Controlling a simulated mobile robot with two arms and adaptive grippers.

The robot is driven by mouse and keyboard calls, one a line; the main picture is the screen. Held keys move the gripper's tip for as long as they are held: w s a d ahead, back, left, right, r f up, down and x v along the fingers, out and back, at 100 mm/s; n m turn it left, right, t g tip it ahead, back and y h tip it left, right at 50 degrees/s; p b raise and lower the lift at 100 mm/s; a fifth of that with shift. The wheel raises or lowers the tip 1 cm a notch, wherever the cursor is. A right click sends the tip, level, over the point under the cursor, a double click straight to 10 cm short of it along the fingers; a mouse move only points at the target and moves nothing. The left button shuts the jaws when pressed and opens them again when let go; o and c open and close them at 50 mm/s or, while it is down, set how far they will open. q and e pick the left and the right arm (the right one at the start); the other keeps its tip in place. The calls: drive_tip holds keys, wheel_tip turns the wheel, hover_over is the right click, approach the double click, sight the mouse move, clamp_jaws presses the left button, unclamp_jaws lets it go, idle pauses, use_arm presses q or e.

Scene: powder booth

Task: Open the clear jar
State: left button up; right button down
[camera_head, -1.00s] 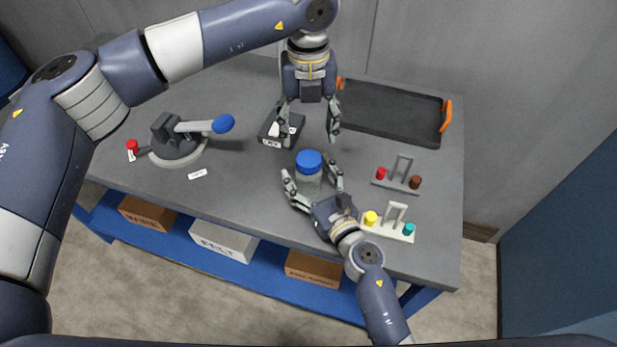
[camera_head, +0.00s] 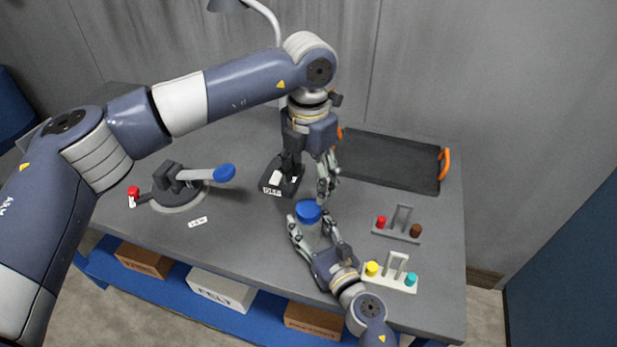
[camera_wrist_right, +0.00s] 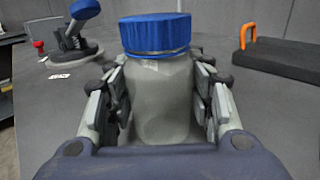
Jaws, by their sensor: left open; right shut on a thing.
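The clear jar (camera_head: 313,237) stands upright on the grey table with its blue lid (camera_head: 308,211) on. In the right wrist view the jar body (camera_wrist_right: 160,95) fills the middle, under the ribbed blue lid (camera_wrist_right: 155,34). My right gripper (camera_head: 315,238) is shut on the jar body, a finger on each side. My left gripper (camera_head: 324,190) points down above and slightly behind the lid, open and empty, apart from it. Its fingers overlap in the head view, so the gap between them is hard to see.
A black tray (camera_head: 388,163) with orange handles lies at the back right. Two small racks, one grey (camera_head: 398,232) and one white (camera_head: 384,281), stand to the right. A lever device (camera_head: 180,190) is at the left; a black box (camera_head: 281,180) is behind the jar.

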sight(309, 207)
use_arm(q)
drive_tip(key=m, duration=3.1)
drive_tip(key=shift+f+m, duration=0.3)
drive_tip(key=shift+f, duration=0.05)
wheel_tip(309, 207, down, 7)
drive_tip(key=shift+f, duration=0.15)
